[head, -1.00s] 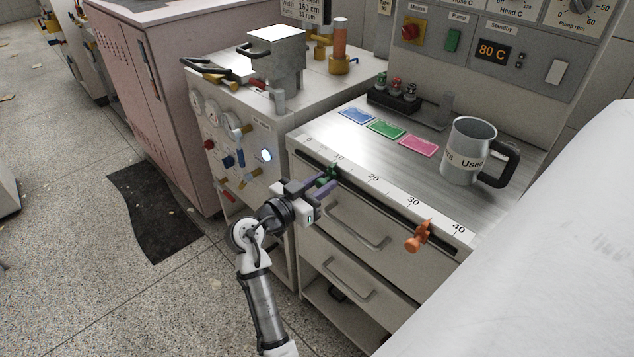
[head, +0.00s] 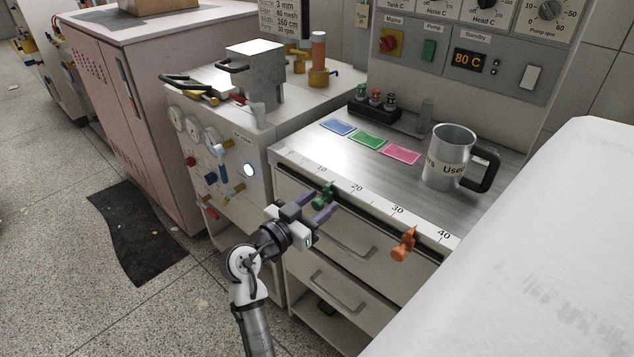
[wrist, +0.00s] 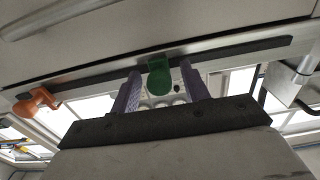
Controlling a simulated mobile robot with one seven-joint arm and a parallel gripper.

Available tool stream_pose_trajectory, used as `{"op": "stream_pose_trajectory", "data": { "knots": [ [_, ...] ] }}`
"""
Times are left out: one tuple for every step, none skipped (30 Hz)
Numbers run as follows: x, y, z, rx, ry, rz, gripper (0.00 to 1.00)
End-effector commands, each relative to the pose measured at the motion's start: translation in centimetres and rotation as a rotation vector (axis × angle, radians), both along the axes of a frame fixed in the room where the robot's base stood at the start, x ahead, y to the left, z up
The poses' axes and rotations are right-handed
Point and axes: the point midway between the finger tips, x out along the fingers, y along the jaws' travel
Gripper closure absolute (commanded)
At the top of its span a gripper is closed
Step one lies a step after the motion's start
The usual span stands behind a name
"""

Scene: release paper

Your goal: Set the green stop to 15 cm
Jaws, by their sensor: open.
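The green stop (head: 323,195) sits on the dark rail along the front edge of the bench, below the printed scale (head: 376,200). It stands between the 10 and 20 marks; the exact reading is too small to tell. My gripper (head: 319,205) is open, its two purple fingers at the stop, one on each side. In the wrist view the green stop (wrist: 158,76) shows between the fingers (wrist: 160,82), with a narrow gap on each side. An orange stop (head: 403,244) sits farther right on the same rail, between 30 and 40.
Drawers with bar handles (head: 346,248) lie below the rail. On the bench top are a grey mug (head: 447,160) and blue, green and pink cards (head: 400,154). A white surface (head: 520,270) fills the right foreground. A gauge panel (head: 215,160) stands to the left.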

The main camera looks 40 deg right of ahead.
Motion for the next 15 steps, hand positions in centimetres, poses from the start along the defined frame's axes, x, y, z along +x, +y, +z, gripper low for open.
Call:
{"op": "stream_pose_trajectory", "data": {
  "knots": [
    [0.0, 0.3, -0.1, 0.000, 0.000, 0.001, 0.54],
    [0.0, 0.5, -0.1, 0.000, 0.000, 0.001, 0.54],
    [0.0, 1.0, -0.1, -0.001, 0.000, 0.002, 0.54],
    [0.0, 1.4, -0.2, -0.001, 0.000, 0.004, 0.54],
    [0.0, 1.9, -0.2, 0.000, 0.000, 0.005, 0.54],
    [-0.1, 2.6, -0.3, 0.001, -0.001, 0.005, 0.54],
    [-0.1, 3.3, -0.3, 0.001, -0.001, 0.006, 0.54],
    [-0.1, 4.0, -0.3, 0.000, -0.001, 0.006, 0.54],
    [-0.2, 4.9, -0.3, 0.000, -0.002, 0.007, 0.54],
    [-0.3, 5.6, -0.4, 0.000, -0.002, 0.007, 0.54],
    [-0.3, 6.4, -0.4, 0.001, -0.002, 0.007, 0.54],
    [-0.4, 7.3, -0.3, 0.000, 0.000, 0.007, 0.54],
    [-0.5, 8.0, -0.3, 0.001, -0.001, 0.007, 0.54],
    [-0.6, 8.7, -0.3, 0.000, -0.001, 0.007, 0.54],
    [-0.6, 9.5, -0.3, 0.001, -0.001, 0.006, 0.54]
  ]
}}
